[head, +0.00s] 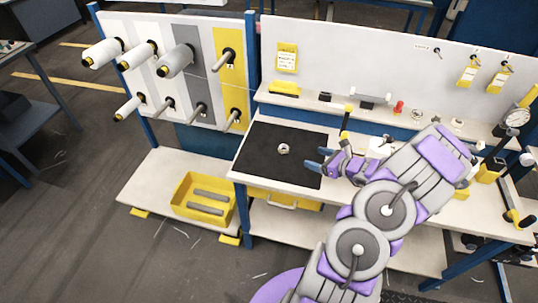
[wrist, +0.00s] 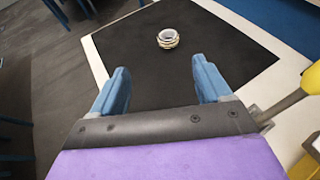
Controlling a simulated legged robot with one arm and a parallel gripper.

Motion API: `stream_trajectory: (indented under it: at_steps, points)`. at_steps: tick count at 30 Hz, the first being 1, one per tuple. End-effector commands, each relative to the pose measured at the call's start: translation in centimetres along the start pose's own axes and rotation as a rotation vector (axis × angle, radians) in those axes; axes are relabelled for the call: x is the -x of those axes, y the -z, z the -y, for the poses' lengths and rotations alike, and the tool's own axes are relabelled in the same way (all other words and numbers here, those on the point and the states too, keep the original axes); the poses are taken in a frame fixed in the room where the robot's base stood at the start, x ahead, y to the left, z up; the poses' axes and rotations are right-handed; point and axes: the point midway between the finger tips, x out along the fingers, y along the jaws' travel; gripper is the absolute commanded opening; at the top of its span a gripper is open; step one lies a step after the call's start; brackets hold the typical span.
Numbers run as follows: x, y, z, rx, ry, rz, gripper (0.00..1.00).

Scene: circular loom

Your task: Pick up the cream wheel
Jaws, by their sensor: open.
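The cream wheel (head: 284,149) is a small round piece with a hollow centre. It lies on the black mat (head: 262,165) on the workbench. My gripper (head: 322,160) is to its right in the head view, open and empty. In the wrist view the wheel (wrist: 168,38) sits beyond the two blue fingers, roughly centred between them and apart from both. The gripper (wrist: 158,90) points toward it over the mat's near part. The wheel is not hidden in either view.
A pegboard with rolls (head: 175,60) stands behind left. A yellow crate (head: 203,198) sits on the low shelf. The mat around the wheel is clear.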

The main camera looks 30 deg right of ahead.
Motion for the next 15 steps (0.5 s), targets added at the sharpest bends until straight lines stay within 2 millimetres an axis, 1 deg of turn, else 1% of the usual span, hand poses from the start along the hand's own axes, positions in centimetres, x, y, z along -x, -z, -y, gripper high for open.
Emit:
stream_trajectory:
  at_steps: [1,3,5,8,15]
  points:
    - [0.4,0.9,0.6,-0.026,0.022,-0.003,0.77]
    - [0.6,1.6,1.0,-0.047,0.041,-0.005,0.77]
    - [0.3,1.9,1.2,-0.054,0.046,-0.007,0.77]
    - [-1.1,2.0,1.1,-0.052,0.044,-0.008,0.77]
    - [-5.8,1.9,1.2,-0.046,0.043,-0.010,0.77]
